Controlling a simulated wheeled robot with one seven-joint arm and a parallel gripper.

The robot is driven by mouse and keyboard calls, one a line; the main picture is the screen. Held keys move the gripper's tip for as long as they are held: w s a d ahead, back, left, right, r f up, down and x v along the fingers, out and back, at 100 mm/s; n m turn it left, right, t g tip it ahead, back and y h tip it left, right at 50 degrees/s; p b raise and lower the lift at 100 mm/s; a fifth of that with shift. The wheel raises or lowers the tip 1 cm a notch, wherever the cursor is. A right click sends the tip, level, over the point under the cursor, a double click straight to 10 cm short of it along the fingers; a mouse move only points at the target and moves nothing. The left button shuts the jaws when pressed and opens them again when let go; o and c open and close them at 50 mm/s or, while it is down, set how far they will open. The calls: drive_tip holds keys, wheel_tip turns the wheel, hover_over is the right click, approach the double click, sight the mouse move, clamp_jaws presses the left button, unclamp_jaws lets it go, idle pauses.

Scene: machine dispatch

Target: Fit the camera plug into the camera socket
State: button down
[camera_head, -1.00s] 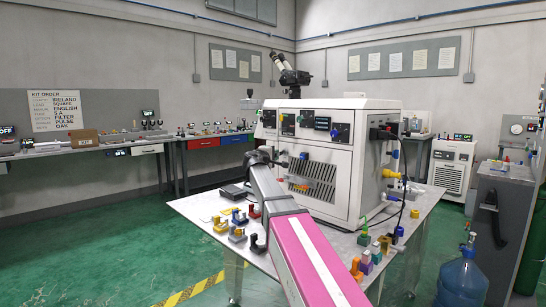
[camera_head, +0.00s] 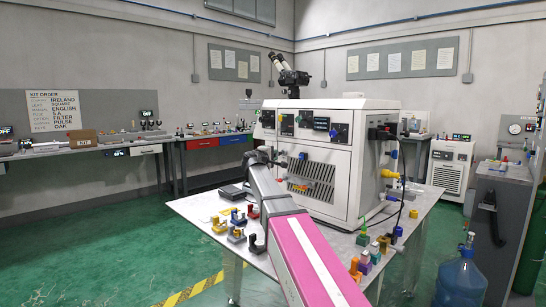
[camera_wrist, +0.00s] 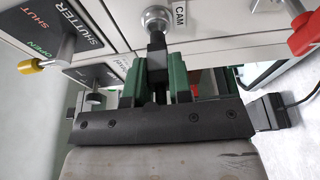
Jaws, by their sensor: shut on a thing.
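In the wrist view my gripper (camera_wrist: 156,76) has its green fingers closed on the black camera plug (camera_wrist: 156,52). The plug points at the round silver camera socket (camera_wrist: 155,20) beside the CAM label on the white machine panel. The plug's front end meets the socket's lower rim in the picture; I cannot tell how deep it sits. In the head view my arm reaches to the front of the white machine (camera_head: 372,160); the plug and the socket are too small or hidden to make out there.
In the wrist view a shutter lever with a yellow tip (camera_wrist: 27,67) is at left and a red part (camera_wrist: 306,36) at upper right. In the head view several coloured pieces stand on the table (camera_head: 195,207) on both sides of my arm. A microscope (camera_head: 288,72) tops the machine.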

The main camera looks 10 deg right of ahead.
drive_tip(key=shift+x, duration=1.05)
drive_tip(key=c, duration=0.5)
unclamp_jaws()
drive_tip(key=shift+s+d, duration=0.15)
drive_tip(key=shift+d, duration=0.1)
drive_tip(key=shift+c, duration=0.2)
drive_tip(key=shift+s+a, duration=0.1)
drive_tip(key=shift+a, duration=0.05)
drive_tip(key=shift+s+a, duration=0.85)
drive_tip(key=shift+a, duration=0.3)
drive_tip(key=shift+s+a, duration=0.8)
drive_tip(key=shift+a, duration=0.35)
